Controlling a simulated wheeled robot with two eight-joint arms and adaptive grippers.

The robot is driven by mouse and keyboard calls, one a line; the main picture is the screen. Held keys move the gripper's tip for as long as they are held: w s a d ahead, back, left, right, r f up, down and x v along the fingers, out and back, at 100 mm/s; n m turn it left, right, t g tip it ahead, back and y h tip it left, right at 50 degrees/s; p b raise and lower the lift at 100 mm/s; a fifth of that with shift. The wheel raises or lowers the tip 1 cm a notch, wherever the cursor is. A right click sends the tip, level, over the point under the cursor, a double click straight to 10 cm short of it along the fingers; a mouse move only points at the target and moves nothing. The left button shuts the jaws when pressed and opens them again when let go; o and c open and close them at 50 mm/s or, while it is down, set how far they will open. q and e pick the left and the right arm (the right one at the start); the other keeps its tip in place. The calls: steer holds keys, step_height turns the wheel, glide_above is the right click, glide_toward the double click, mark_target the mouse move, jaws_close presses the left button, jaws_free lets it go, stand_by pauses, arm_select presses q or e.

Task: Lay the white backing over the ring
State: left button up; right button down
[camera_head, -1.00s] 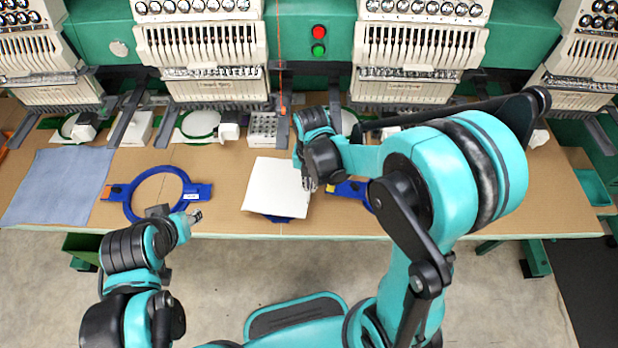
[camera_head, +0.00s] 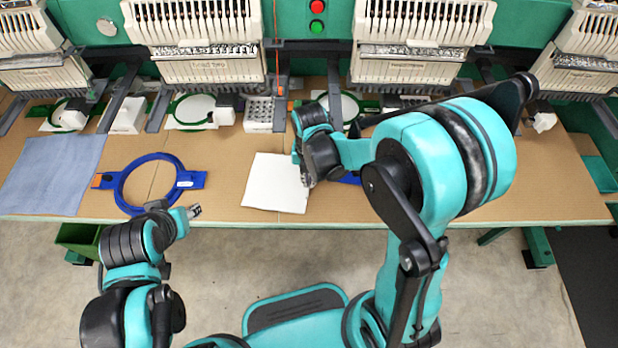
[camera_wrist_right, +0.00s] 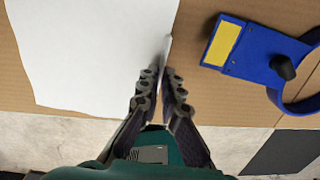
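The white backing (camera_head: 272,185) is a flat sheet near the table's front edge, in front of the middle of the machine. It fills the upper left of the right wrist view (camera_wrist_right: 90,50). My right gripper (camera_head: 308,180) is at the sheet's right edge. In the wrist view its fingers (camera_wrist_right: 161,75) are close together, with a pale sliver of the sheet's edge between the tips. A blue ring (camera_head: 123,189) lies on the table to the left, with bare table inside it. Anything under the sheet is hidden. My left gripper (camera_head: 194,211) is by the table's front edge, in front of this ring, its fingers too small to read.
Another blue hoop with a yellow label (camera_wrist_right: 225,45) lies just right of my right gripper, mostly hidden by my arm in the head view. A blue-grey cloth (camera_head: 52,175) lies at the far left. Embroidery heads (camera_head: 205,65) and a grey block with holes (camera_head: 259,114) stand behind.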

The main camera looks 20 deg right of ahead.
stand_by(0.3)
steer(key=c, duration=1.6)
jaws_free()
steer(key=shift+c, duration=0.2)
step_height(320, 180, up, 12)
steer(key=s+d+r+m+t, duration=0.1)
steer(key=s+d+m+t, duration=0.1)
steer(key=m, duration=1.3)
steer(key=s+d+r+m+t, duration=0.1)
steer(key=s+m+t, duration=0.4)
steer(key=m, duration=1.1)
steer(key=shift+s+d, duration=0.8)
steer(key=shift+s, duration=0.2)
